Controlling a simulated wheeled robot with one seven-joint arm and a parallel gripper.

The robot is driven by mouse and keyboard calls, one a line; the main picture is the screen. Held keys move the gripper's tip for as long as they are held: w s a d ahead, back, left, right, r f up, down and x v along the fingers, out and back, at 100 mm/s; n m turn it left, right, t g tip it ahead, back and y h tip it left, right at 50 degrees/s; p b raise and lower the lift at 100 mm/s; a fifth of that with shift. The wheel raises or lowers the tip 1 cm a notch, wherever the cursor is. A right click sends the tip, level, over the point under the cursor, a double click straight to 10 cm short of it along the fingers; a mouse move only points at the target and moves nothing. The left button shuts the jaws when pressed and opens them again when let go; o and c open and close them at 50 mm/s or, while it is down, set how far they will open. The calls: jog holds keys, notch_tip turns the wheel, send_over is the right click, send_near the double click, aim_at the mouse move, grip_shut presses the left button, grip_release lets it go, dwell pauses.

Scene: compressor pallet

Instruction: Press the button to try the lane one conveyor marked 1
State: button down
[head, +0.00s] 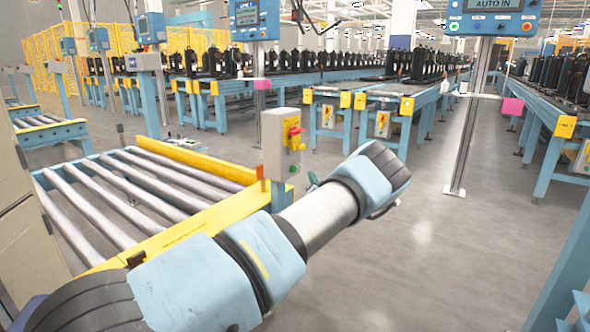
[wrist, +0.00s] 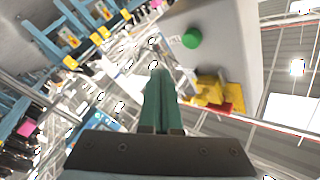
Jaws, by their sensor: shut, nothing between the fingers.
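A grey control box (head: 273,150) stands at the near roller conveyor's right corner, with a red and yellow switch (head: 294,133) and a small green button (head: 293,169) on its right face. In the wrist view the grey box (wrist: 235,40) fills the upper right, with the round green button (wrist: 192,38) and the yellow and red switch (wrist: 215,92). My gripper (wrist: 159,75) is shut and empty, its green fingers pointing up the picture just left of the switch and below the button. I see no contact with the button. I cannot read a lane number on this box.
The roller conveyor (head: 165,150) with yellow side rails lies at left. A post (head: 470,125) carrying an "AUTO IN" panel (head: 492,17) stands at right. Blue conveyors (head: 400,90) with black compressors run behind. Grey floor (head: 425,225) is clear right of my arm.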

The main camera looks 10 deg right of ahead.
jog(key=shift+w+a+b, duration=0.45)
jog(key=shift+w+a, duration=1)
jog(key=shift+w, duration=0.15)
jog(key=shift+w+a+f, duration=0.1)
jog(key=shift+a, duration=0.05)
dwell(0.8)
jog(key=shift+w+a+b, duration=0.15)
jog(key=shift+w+b, duration=0.05)
jog(key=shift+b, duration=0.2)
jog(key=shift+w+a+b, duration=0.35)
jog(key=shift+w+a, duration=0.05)
dwell(1.0)
jog(key=shift+s+d, duration=0.65)
jog(key=shift+s, duration=0.05)
jog(key=shift+s+d+b, duration=0.5)
jog(key=shift+s+d, duration=1.2)
jog(key=shift+s, duration=0.1)
